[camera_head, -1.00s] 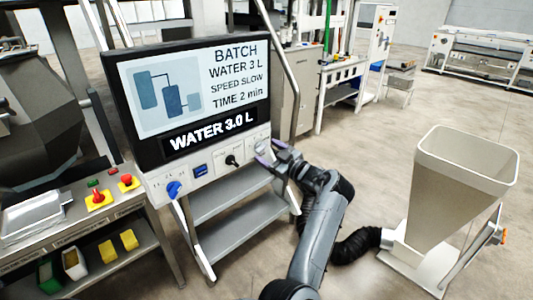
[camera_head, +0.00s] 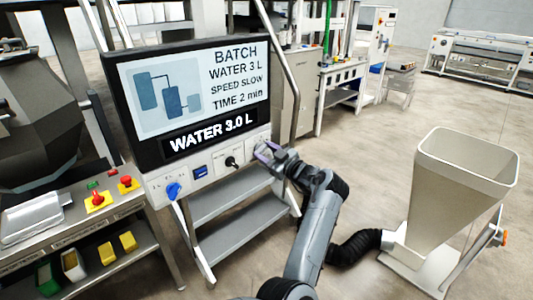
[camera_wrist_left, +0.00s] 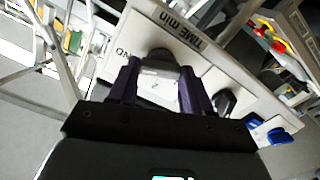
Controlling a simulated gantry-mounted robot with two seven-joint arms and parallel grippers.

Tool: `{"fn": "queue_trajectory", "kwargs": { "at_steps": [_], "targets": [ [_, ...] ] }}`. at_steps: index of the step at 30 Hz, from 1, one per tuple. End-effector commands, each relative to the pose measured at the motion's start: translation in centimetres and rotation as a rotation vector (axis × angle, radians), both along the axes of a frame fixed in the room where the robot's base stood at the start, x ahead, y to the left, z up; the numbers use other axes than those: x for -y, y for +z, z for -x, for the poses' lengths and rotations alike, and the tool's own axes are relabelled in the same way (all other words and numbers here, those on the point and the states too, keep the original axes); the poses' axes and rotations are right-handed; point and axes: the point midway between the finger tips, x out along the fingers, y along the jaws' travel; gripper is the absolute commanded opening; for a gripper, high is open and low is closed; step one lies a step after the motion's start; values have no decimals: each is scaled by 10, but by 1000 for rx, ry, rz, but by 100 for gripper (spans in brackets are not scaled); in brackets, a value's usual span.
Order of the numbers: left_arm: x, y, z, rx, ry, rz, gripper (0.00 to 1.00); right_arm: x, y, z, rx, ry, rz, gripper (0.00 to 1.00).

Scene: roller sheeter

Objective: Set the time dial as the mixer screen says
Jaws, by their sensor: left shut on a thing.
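The mixer screen (camera_head: 190,95) reads BATCH, WATER 3 L, SPEED SLOW, TIME 2 min, with WATER 3.0 L on a dark strip below. The time dial (camera_wrist_left: 160,56) is a dark knob under the label TIME min (camera_wrist_left: 178,26) in the left wrist view. My left gripper (camera_head: 264,152) is at the right end of the control panel. In the left wrist view its two fingers (camera_wrist_left: 160,82) are shut on the time dial, one on each side. They hide much of it, and I cannot read its setting. My right gripper is not in view.
Metal steps (camera_head: 235,211) stand below the panel. A beige hopper (camera_head: 450,195) stands at the right. Red buttons (camera_head: 98,197) sit at the left.

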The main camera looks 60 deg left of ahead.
Motion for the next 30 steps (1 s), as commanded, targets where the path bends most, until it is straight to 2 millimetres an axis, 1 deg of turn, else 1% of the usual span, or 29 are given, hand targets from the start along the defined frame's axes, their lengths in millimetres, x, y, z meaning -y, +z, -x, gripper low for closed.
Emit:
{"fn": "queue_trajectory", "kwargs": {
  "at_steps": [5, 11, 17, 30],
  "targets": [
    [0, -1, 0, 24, 0, -4, 18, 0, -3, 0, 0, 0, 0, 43],
    [0, -2, 1, 110, 1, -18, 18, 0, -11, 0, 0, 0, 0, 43],
    [1, -4, 0, 261, 0, -45, 18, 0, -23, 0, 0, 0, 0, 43],
    [1, -5, 1, 673, -1, -119, 18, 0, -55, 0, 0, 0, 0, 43]
  ]
}}
